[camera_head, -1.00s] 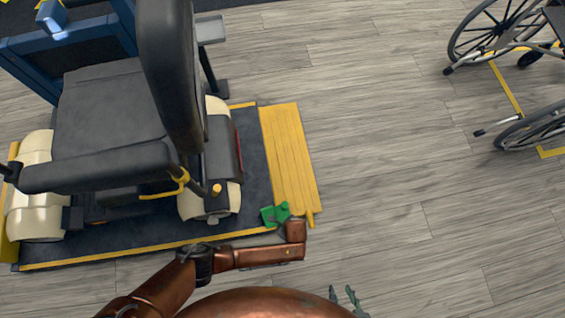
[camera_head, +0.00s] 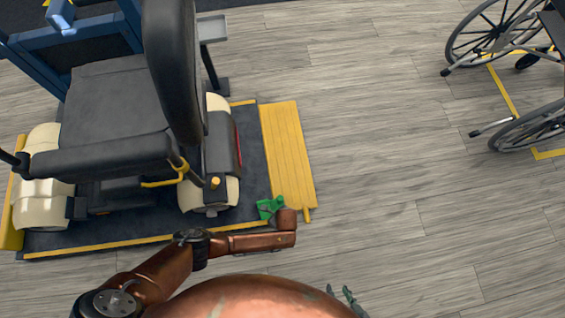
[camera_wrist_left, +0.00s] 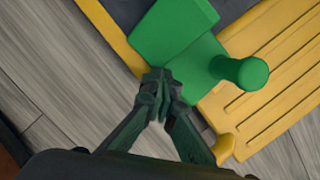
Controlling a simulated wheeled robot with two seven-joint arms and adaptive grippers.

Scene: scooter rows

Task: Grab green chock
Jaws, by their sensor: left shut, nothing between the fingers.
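The green chock (camera_head: 268,207) lies at the front right corner of the dark platform, beside the yellow ramp, partly hidden by my left wrist in the head view. In the left wrist view, the green chock (camera_wrist_left: 178,32) shows a flat body and a round upright knob. My left gripper (camera_wrist_left: 158,82) is shut and empty, its fingertips together over the near edge of the chock. I cannot tell whether they touch it. My right gripper (camera_head: 339,290) shows at the bottom of the head view, its fingers apart, away from the chock.
A mobility scooter with a black seat (camera_head: 112,105) stands on the platform (camera_head: 253,170). The yellow ramp (camera_head: 287,155) lies along its right side. A wheelchair (camera_head: 530,125) stands at the far right. The wooden floor (camera_head: 400,170) between is clear.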

